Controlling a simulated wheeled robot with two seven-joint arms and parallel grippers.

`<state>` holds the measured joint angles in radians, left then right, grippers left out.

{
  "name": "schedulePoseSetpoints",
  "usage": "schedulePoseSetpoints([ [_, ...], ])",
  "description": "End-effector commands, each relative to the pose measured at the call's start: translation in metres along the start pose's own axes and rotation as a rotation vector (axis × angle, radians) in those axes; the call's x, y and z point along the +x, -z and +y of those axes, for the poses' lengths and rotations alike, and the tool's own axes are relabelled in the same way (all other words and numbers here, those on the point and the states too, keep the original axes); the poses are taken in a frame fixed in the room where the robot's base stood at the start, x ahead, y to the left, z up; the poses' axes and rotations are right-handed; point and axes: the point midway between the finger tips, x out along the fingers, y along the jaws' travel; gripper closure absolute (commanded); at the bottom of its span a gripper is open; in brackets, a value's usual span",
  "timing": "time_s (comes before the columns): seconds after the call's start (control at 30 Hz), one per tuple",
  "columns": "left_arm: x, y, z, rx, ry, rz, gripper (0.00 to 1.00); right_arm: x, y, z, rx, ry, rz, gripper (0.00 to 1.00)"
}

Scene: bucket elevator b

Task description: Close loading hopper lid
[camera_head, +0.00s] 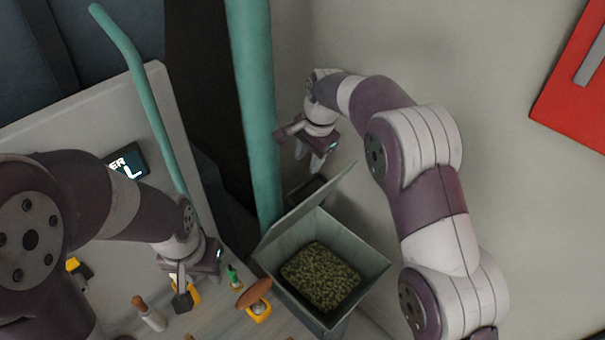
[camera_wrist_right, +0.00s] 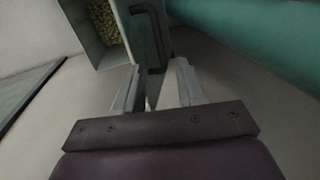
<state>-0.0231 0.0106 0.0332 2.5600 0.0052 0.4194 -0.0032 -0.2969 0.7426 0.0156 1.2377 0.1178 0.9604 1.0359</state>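The loading hopper (camera_head: 358,262) is an open grey-green box holding green pellets (camera_head: 320,277). Its lid (camera_head: 312,207) stands raised on the far side, seen nearly edge-on. A dark handle (camera_head: 305,190) is on the lid's outer face; the handle also shows in the right wrist view (camera_wrist_right: 152,38), just beyond the fingertips. My right gripper (camera_head: 317,168) is behind the lid, above the handle. In the right wrist view its fingers (camera_wrist_right: 158,75) are apart with nothing gripped. My left gripper (camera_head: 183,300) hangs over the worktop, left of the hopper; its finger gap is unclear.
A teal vertical pipe (camera_head: 255,110) stands close left of my right gripper. A thinner teal pipe (camera_head: 150,100) is further left. The worktop holds a brown knob on a yellow base (camera_head: 257,300), a green-topped item (camera_head: 233,275) and a brown-tipped handle (camera_head: 148,312).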

Motion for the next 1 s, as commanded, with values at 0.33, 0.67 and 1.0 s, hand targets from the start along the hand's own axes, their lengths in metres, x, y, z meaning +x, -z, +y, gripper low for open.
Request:
schedulePoseSetpoints([
  [0.33, -0.015, 0.002, 0.000, 0.000, 0.000, 0.000, 0.60, 0.081, 0.000, 0.000, -0.001, -0.004, -0.002, 0.60],
  [0.67, -0.019, 0.002, 0.000, 0.000, 0.000, 0.000, 0.60, 0.106, 0.000, 0.000, -0.001, 0.000, 0.000, 0.60],
  [1.0, -0.019, 0.002, 0.000, 0.000, 0.000, 0.000, 0.60, 0.106, 0.000, 0.001, -0.001, 0.000, 0.000, 1.00],
])
